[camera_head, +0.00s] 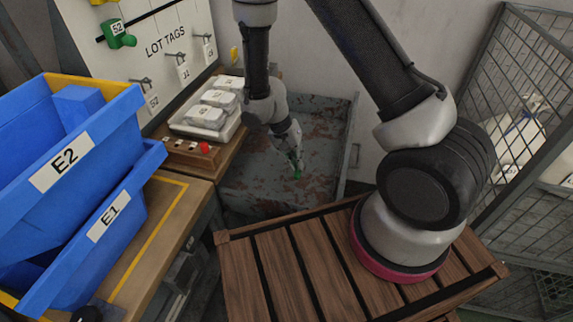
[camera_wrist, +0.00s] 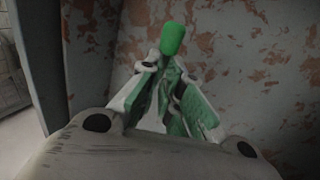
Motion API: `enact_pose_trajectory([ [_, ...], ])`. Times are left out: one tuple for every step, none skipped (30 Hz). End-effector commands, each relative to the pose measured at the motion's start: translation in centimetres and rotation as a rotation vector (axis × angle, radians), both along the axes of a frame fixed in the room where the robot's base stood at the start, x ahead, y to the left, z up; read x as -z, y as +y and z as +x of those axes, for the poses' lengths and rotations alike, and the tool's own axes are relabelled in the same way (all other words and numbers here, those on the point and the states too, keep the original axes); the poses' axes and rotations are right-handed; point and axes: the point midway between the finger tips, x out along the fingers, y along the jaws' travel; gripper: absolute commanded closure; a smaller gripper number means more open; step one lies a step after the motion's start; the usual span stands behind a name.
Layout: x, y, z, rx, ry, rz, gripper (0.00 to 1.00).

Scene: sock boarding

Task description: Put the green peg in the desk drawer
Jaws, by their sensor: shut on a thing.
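The green peg (camera_wrist: 173,39) shows in the wrist view, its rounded end standing out past the fingertips. My gripper (camera_wrist: 166,72) is shut on it. In the head view my gripper (camera_head: 297,163) points down over the open drawer, with a small bit of the green peg (camera_head: 297,175) at its tip. The desk drawer (camera_head: 250,195) is pulled out, grey with rusty, worn patches inside. The peg is over the drawer's floor; I cannot tell how far above it is or whether it touches.
Blue bins E2 (camera_head: 110,127) and E1 (camera_head: 133,206) stand on the desk at left. A lot tags board (camera_head: 165,70) and a white tray (camera_head: 178,127) are behind. A wire cage (camera_head: 500,120) stands at right. The drawer's visible floor looks clear.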

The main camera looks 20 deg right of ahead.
Motion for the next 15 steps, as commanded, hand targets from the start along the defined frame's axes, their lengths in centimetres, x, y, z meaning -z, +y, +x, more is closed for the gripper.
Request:
enact_pose_trajectory([
  [1.0,-0.1,-0.1,0.000,0.003,-0.001,1.00],
  [1.4,-0.1,-0.1,-0.001,0.004,-0.001,1.00],
  [1.9,0.0,0.0,-0.001,0.002,0.000,1.00],
  [2.1,-0.1,0.0,-0.002,0.002,0.000,1.00],
  [2.4,-0.1,0.0,-0.002,0.001,0.000,1.00],
  [2.8,-0.1,0.0,-0.002,0.001,0.000,1.00],
  [3.2,-0.1,0.0,-0.002,0.001,0.000,1.00],
  [3.7,-0.1,0.0,-0.002,0.003,-0.001,1.00],
  [4.3,-0.1,-0.1,-0.002,0.004,0.000,1.00],
  [4.9,-0.1,0.0,-0.002,0.003,-0.001,1.00],
  [5.3,-0.1,0.0,-0.002,0.003,-0.001,1.00],
  [5.9,-0.1,0.0,-0.003,0.001,0.000,1.00],
  [6.2,-0.1,0.0,-0.003,0.001,0.000,1.00],
  [6.4,-0.1,0.1,-0.003,0.001,0.001,1.00],
  [6.6,-0.1,0.1,-0.003,0.001,0.001,1.00],
])
